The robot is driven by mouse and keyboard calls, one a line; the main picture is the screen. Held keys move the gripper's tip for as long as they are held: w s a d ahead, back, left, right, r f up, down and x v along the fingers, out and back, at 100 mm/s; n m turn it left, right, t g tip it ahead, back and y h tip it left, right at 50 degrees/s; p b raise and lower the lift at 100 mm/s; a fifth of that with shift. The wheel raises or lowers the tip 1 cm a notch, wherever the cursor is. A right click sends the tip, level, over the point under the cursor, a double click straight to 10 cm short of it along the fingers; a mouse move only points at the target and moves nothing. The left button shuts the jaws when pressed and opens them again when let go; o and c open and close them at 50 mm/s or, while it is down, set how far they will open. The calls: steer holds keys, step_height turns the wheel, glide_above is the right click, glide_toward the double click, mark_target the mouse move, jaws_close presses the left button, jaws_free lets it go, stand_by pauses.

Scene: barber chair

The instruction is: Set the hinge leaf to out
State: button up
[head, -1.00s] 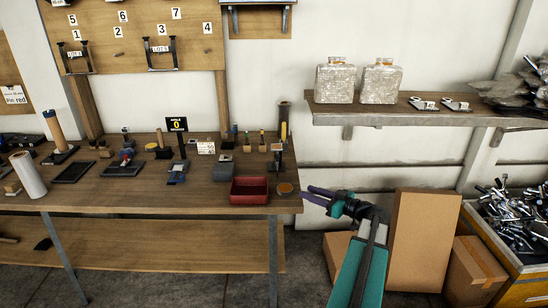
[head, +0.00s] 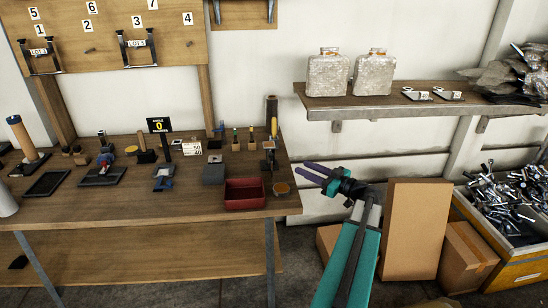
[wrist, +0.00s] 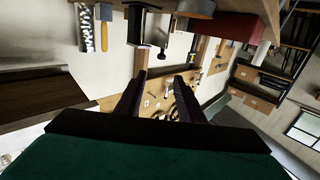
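I cannot pick out the hinge leaf for certain. A small blue-grey fixture (head: 163,177) stands on the workbench (head: 120,208), below a black sign (head: 159,125) with a yellow 0. It may be the hinge, but it is too small to tell how any leaf is set. My gripper (head: 305,172) is off the bench's right end, pointing left toward it, apart from everything. In the wrist view my gripper (wrist: 163,78) shows two dark fingers spread apart with nothing between them.
A red tray (head: 245,194), a grey block (head: 214,171) and upright tools crowd the bench's right end. A shelf (head: 420,112) with two jars is above right. Cardboard boxes (head: 416,228) and a metal-filled crate (head: 520,270) stand right. Bench front is fairly clear.

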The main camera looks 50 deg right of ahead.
mark_target(273, 155)
steer(key=shift+w, duration=0.1)
steer(key=w+p, duration=0.1)
steer(key=w, duration=0.3)
steer(key=w+a+p, duration=0.1)
steer(key=w+p, duration=0.1)
steer(key=w, duration=0.3)
steer(key=w+p, duration=0.1)
steer(key=w, duration=0.3)
steer(key=shift+w+a, duration=0.15)
steer(key=shift+w, duration=0.25)
jaws_close()
